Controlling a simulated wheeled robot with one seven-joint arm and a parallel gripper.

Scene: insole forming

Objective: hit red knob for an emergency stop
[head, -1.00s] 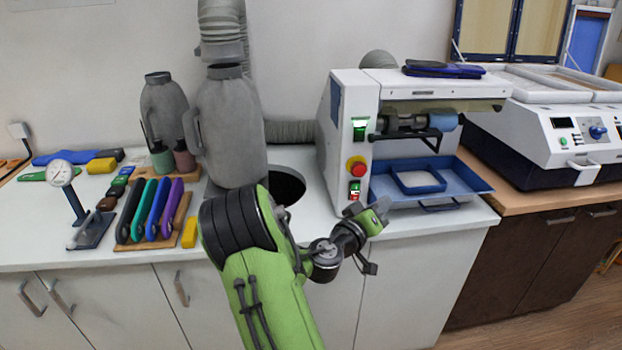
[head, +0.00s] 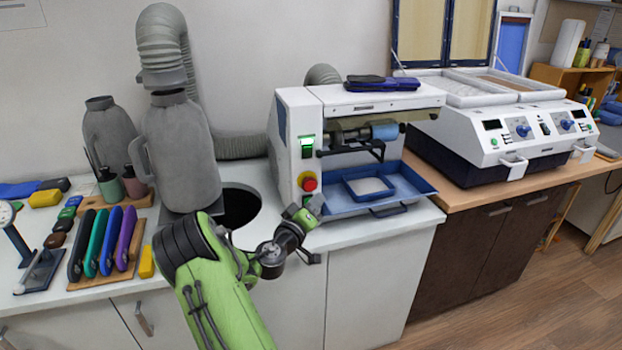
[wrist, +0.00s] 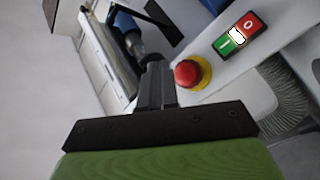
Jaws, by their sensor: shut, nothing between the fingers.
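The red knob (head: 309,184) sits on a yellow collar on the front of the white grinding machine (head: 285,140). In the wrist view the red knob (wrist: 187,73) is just right of the fingertips of my gripper (wrist: 155,72). The fingers are shut with nothing between them. In the head view my gripper (head: 316,204) is just below and right of the knob, in front of the machine. Whether it touches the knob cannot be told.
A switch with green and red buttons (wrist: 239,35) is beside the knob in the wrist view. A blue tray (head: 415,178) juts out at the machine's right. Grey canisters (head: 180,150) and coloured insoles (head: 105,240) stand on the counter at left.

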